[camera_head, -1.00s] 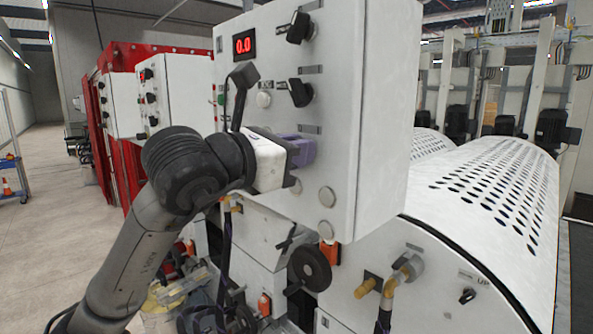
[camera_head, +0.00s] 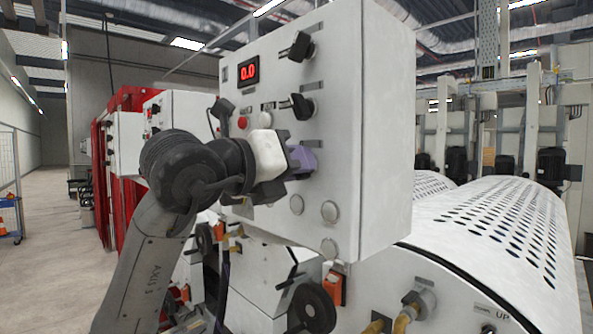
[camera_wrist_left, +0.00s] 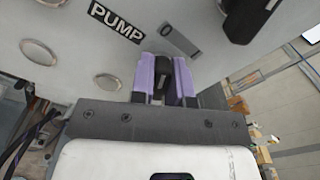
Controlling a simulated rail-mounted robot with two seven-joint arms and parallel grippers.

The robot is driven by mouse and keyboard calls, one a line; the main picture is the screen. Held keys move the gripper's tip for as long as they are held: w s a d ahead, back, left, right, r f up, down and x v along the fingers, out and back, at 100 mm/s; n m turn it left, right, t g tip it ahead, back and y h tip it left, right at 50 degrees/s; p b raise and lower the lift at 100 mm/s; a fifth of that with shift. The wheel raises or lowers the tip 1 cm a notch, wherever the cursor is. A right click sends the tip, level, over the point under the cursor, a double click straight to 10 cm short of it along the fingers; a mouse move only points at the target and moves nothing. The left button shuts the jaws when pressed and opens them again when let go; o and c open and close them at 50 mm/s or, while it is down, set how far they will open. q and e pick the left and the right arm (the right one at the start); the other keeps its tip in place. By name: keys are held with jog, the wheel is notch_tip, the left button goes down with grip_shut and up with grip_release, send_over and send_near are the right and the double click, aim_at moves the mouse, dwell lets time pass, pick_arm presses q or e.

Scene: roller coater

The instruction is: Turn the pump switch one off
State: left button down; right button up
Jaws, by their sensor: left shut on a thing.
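The pump switch is a black knob (camera_wrist_left: 162,72) on the white control box (camera_head: 365,150), next to a "PUMP" label (camera_wrist_left: 116,22) in the left wrist view. My left gripper (camera_head: 302,161) is at the front face of the box, below two other black knobs. In the left wrist view its purple fingers (camera_wrist_left: 163,80) sit on both sides of the knob and are shut on it. In the head view the gripper hides this knob. My right gripper is not in view.
Two other black selector knobs (camera_head: 301,46) (camera_head: 302,106) stick out above the gripper. A red display (camera_head: 248,71) reads 0.0. Round pale buttons (camera_head: 297,204) lie below the gripper. A perforated white cover (camera_head: 490,225) is at the right. Open floor lies at the left.

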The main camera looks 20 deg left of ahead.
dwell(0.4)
pick_arm(q)
jog(key=c, duration=1.1)
grip_release()
jog(key=shift+s+a, duration=0.1)
jog(key=b+v, duration=0.2)
jog(key=v, duration=1.1)
jog(key=shift+s+b, duration=0.3)
jog(key=shift+b, duration=0.05)
jog(key=shift+a, duration=0.15)
